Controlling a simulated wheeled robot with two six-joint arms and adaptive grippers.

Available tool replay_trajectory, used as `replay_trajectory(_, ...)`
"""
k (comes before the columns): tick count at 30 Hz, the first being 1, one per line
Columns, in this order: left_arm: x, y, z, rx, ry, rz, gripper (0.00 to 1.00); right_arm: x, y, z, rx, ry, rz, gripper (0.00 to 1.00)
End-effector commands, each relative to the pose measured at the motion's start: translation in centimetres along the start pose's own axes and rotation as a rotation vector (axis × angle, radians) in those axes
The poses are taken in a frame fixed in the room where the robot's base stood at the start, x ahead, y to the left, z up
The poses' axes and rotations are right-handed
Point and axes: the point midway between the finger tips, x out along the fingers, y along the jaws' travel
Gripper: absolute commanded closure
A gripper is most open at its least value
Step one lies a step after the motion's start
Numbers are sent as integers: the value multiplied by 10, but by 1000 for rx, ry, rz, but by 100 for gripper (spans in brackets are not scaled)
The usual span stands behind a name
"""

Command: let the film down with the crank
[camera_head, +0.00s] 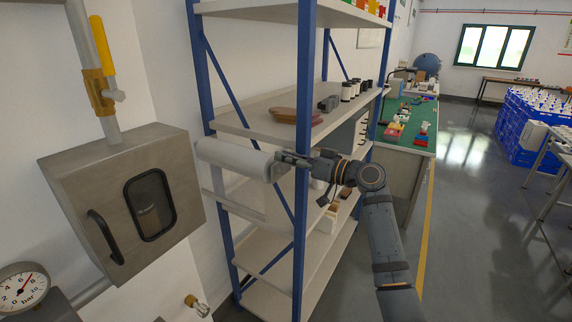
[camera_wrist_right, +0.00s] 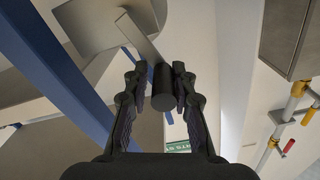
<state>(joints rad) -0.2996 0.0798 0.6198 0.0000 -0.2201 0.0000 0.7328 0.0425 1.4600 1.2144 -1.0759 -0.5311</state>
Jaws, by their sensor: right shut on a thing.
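A pale film roll (camera_head: 232,157) in a grey-white casing lies level across the front of the shelf rack. A pale bar (camera_head: 232,207) shows below it; I cannot tell whether film hangs between them. The crank sits at the roll's right end. In the right wrist view the crank's flat arm (camera_wrist_right: 140,38) runs from the casing end (camera_wrist_right: 88,22) to a dark round handle (camera_wrist_right: 163,90). My right gripper (camera_head: 284,158) is shut on this handle, a finger on each side; it also shows in the right wrist view (camera_wrist_right: 157,82). My left gripper is out of view.
The blue rack post (camera_head: 303,95) stands close beside my right gripper. A steel cabinet (camera_head: 85,190) and a pressure gauge (camera_head: 20,287) are at the left. A green-topped bench (camera_head: 420,140) stands behind the rack.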

Motion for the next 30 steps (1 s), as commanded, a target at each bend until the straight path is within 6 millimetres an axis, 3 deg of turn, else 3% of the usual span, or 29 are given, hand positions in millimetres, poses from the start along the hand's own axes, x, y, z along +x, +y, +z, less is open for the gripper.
replay_trajectory(10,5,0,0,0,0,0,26,0,10,2,145,-11,0,100)
replay_trajectory(26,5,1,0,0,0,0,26,0,11,1,167,-12,0,100)
replay_trajectory(27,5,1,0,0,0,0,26,0,11,1,167,-11,0,69)
replay_trajectory(30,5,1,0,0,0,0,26,0,10,0,164,-9,0,57)
